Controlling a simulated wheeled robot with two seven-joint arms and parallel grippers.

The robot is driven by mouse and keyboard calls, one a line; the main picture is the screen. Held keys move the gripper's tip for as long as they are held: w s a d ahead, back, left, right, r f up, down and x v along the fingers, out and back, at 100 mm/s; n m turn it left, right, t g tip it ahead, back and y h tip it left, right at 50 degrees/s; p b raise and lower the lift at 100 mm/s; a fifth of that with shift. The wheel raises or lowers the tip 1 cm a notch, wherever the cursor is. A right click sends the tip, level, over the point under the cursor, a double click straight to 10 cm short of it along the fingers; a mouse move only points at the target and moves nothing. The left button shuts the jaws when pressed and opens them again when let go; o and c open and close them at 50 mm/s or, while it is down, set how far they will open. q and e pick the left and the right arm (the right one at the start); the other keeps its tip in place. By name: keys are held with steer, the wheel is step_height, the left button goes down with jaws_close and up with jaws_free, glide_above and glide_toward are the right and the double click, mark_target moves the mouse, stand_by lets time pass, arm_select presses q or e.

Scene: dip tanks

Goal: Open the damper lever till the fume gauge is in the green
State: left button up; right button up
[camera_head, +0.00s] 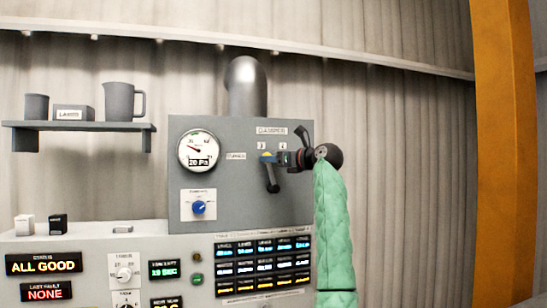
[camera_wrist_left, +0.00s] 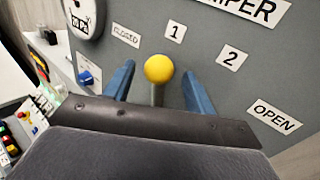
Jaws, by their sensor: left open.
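The damper lever's yellow knob (camera_wrist_left: 159,69) stands between the two blue fingers of my open left gripper (camera_wrist_left: 158,72) in the wrist view, with a gap on each side. The knob appears near the "1" mark (camera_wrist_left: 175,31), between "CLOSED" (camera_wrist_left: 126,36) and "2" (camera_wrist_left: 232,58); "OPEN" (camera_wrist_left: 274,117) is farther right. The fume gauge (camera_head: 198,150) has its needle toward the upper left and reads about 20 Pa. Its coloured zones are too small to tell.
A grey panel (camera_head: 225,210) carries a blue knob (camera_head: 198,207) below the gauge. A lit display block (camera_head: 262,265) is beneath. A shelf (camera_head: 80,126) holds a jug (camera_head: 122,101) at left. An orange post (camera_head: 505,150) stands at right.

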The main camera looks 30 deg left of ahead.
arm_select(q)
steer(key=shift+a, duration=0.25)
arm_select(e)
steer(key=shift+f, duration=0.25)
arm_select(q)
jaws_close()
